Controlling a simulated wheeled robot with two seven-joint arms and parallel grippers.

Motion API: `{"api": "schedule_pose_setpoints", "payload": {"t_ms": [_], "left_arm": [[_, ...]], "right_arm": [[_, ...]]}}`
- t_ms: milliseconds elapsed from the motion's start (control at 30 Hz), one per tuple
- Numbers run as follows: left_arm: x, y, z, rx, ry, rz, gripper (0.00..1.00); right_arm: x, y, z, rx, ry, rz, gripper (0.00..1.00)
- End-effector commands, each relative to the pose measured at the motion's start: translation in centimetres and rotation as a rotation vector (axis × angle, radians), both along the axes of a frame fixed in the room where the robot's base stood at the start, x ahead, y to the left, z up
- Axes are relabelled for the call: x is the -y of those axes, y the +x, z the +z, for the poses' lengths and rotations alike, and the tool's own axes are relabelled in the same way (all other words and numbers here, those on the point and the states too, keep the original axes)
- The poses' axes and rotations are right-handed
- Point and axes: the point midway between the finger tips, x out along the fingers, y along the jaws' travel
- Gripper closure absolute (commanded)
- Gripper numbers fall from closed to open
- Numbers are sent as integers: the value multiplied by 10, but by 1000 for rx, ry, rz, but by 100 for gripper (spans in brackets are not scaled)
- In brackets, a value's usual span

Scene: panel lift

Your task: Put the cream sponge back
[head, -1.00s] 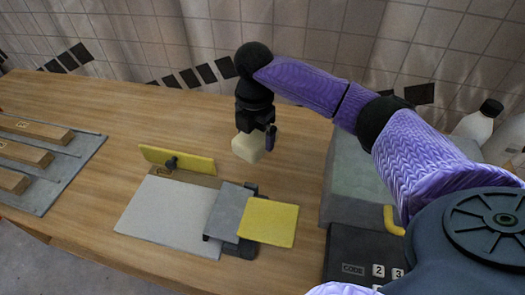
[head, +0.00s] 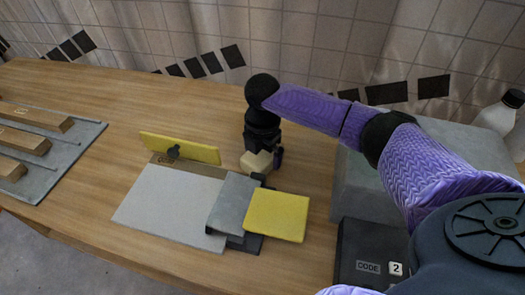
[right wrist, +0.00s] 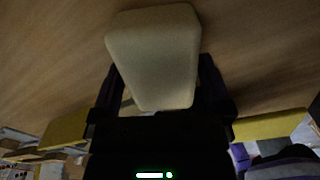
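The cream sponge (head: 257,163) is a small pale block in my right gripper (head: 264,155). It hangs low over, or at, the wooden table behind the yellow square pad; I cannot tell whether it touches the wood. In the right wrist view the sponge (right wrist: 155,55) sits between the two dark fingers (right wrist: 158,92), which are shut on it, with wood beyond. My left gripper is not in view.
A dark code box (head: 365,245) and grey case (head: 355,185) are at right. The table (head: 130,95) behind is clear.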

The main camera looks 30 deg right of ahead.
Motion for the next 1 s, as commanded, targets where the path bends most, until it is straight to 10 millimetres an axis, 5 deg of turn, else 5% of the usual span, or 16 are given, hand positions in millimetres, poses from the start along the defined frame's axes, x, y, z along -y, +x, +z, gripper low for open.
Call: {"api": "schedule_pose_setpoints", "payload": {"t_ms": [133, 500, 1000], "left_arm": [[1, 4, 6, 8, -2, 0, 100], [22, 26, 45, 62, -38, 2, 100], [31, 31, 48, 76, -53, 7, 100]], "right_arm": [[0, 0, 14, 2, 0, 0, 0], [0, 1, 111, 4, 0, 0, 0], [0, 0, 123, 0, 1, 0, 0]]}}
